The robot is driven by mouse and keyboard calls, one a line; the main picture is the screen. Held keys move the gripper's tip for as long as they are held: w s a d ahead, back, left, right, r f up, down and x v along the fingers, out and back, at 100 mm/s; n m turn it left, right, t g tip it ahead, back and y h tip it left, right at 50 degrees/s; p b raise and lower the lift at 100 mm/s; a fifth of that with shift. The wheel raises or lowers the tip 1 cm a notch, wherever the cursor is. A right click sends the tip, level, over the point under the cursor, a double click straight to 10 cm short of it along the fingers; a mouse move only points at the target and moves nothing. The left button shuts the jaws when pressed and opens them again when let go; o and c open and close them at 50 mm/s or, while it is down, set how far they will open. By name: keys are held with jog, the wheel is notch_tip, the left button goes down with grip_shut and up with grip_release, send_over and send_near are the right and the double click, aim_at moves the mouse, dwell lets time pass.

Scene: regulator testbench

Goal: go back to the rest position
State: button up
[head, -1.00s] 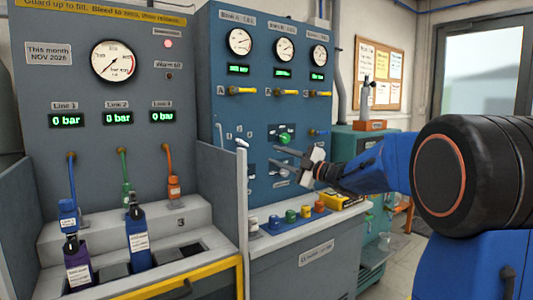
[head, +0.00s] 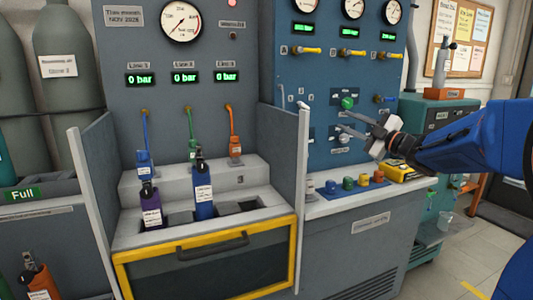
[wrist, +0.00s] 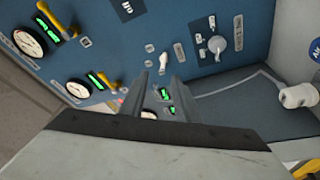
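My gripper (head: 344,119) is raised in front of the blue test panel (head: 330,75) at the right, pointing left. Its two fingers are apart with nothing between them. The fingers also show apart in the wrist view (wrist: 161,80), with panel displays visible through the gap. In the head view the fingertips overlap the panel just below a green knob (head: 347,103). I cannot tell whether they touch the panel.
A yellow-framed guard (head: 205,262) with side walls stands left of the panel, with a purple bottle (head: 151,212) and a blue bottle (head: 203,197) inside. Open floor (head: 440,268) lies at the lower right.

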jog(key=s+d+f+m+g+h, duration=0.2)
jog(key=s+f+m+h, duration=0.45)
jog(key=s+m, duration=0.2)
jog(key=s+d+f+m+g+h, duration=0.2)
jog(key=s+f+m+h, duration=0.45)
jog(key=s, duration=0.25)
jog(key=s+a+f+m+g+y, duration=0.1)
jog(key=s+a+f+g, duration=0.3)
jog(key=s+f, duration=0.4)
jog(key=s+a+f+m+g+y, duration=0.1)
jog(key=s+a+f+g, duration=0.3)
jog(key=s+f, duration=0.5)
jog(key=s+m, duration=0.1)
jog(key=s, duration=0.7)
jog(key=shift+s+a+m, duration=0.25)
jog(key=shift+m, duration=0.05)
